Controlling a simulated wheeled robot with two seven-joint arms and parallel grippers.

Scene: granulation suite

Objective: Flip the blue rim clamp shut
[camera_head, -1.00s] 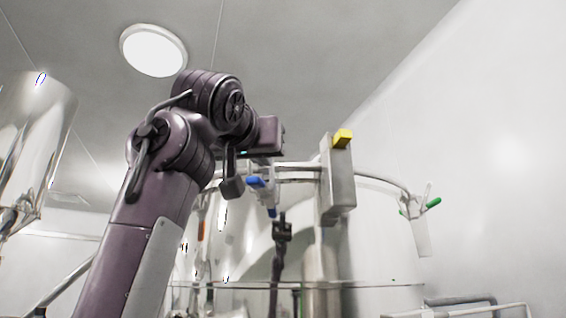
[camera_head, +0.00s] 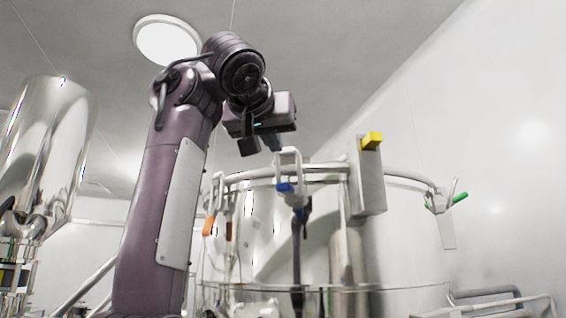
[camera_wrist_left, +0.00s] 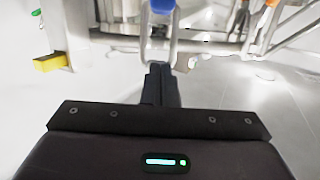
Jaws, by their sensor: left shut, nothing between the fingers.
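The blue rim clamp (camera_head: 285,187) is on the rim of the large steel vessel, near the middle of the head view. Its pale metal loop (camera_head: 289,157) stands up above the blue grip. In the left wrist view the blue part (camera_wrist_left: 163,6) is at the top edge, with the loop's bars running down toward the fingers. My left gripper (camera_head: 272,143) is shut and empty, just above and left of the loop. Its fingers (camera_wrist_left: 160,84) point at the loop in the wrist view; I cannot tell whether they touch it. My right gripper is not in view.
The steel vessel (camera_head: 262,222) has a yellow-tipped post (camera_head: 367,180) right of the blue clamp. A green-handled clamp (camera_head: 460,197) sits farther right and an orange-handled one (camera_head: 208,226) left. Pipes (camera_head: 500,300) run low at the right. Another steel vessel (camera_head: 45,140) stands left.

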